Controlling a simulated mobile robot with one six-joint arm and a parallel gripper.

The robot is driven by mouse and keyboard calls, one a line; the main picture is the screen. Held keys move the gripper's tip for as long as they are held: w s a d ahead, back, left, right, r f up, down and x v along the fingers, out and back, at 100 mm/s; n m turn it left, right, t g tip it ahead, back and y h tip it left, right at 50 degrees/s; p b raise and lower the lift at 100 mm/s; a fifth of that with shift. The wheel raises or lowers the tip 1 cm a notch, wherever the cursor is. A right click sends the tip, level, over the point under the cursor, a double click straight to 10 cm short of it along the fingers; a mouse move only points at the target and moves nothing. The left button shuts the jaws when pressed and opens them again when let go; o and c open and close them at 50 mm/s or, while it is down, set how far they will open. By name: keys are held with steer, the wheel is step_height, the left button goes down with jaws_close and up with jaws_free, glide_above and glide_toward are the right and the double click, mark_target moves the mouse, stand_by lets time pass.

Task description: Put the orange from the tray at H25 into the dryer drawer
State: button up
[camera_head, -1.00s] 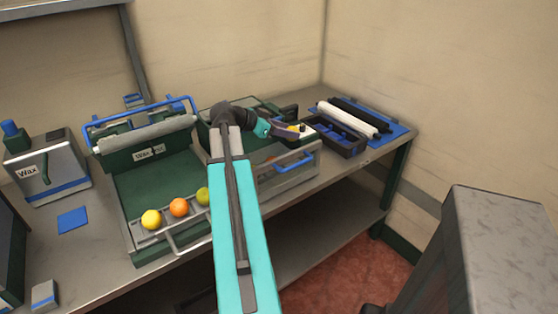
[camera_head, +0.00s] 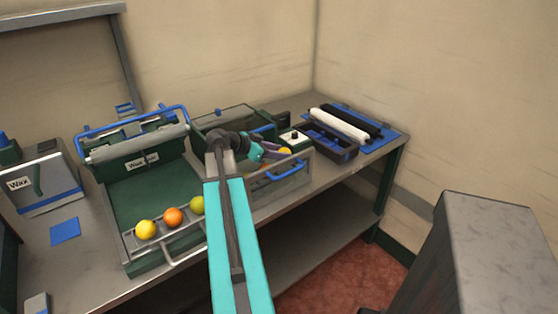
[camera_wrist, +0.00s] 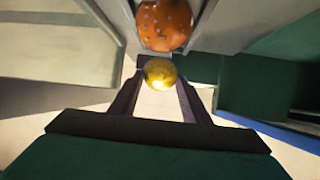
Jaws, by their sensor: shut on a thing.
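My gripper (camera_head: 277,153) is over the dryer drawer, which has a pale front and a blue handle (camera_head: 287,172). In the wrist view its fingers (camera_wrist: 160,90) are shut on a small yellow fruit (camera_wrist: 160,73), also partly seen in the head view (camera_head: 285,151). A speckled orange (camera_wrist: 163,25) sits just beyond it between pale walls. In the head view, a yellow fruit (camera_head: 145,230), an orange (camera_head: 172,216) and a green fruit (camera_head: 197,205) lie in a row in the tray (camera_head: 187,232) at the front of the green wax machine. I see no H25 label.
A dark blue bin (camera_head: 328,142) and a blue mat with white and black rollers (camera_head: 340,124) lie to the right. A wax box (camera_head: 45,185) stands at the left. A tall grey block (camera_head: 485,245) stands at the right front.

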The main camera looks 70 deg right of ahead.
steer(key=shift+f, duration=1.75)
steer(key=o, duration=1.1)
steer(key=shift+r+p, duration=0.1)
steer(key=shift+p, duration=0.25)
steer(key=b+v, duration=0.2)
steer(key=v, duration=0.9)
steer(key=shift+w+a+r, duration=0.2)
steer(key=shift+w+a, duration=0.05)
steer(key=shift+r, duration=0.1)
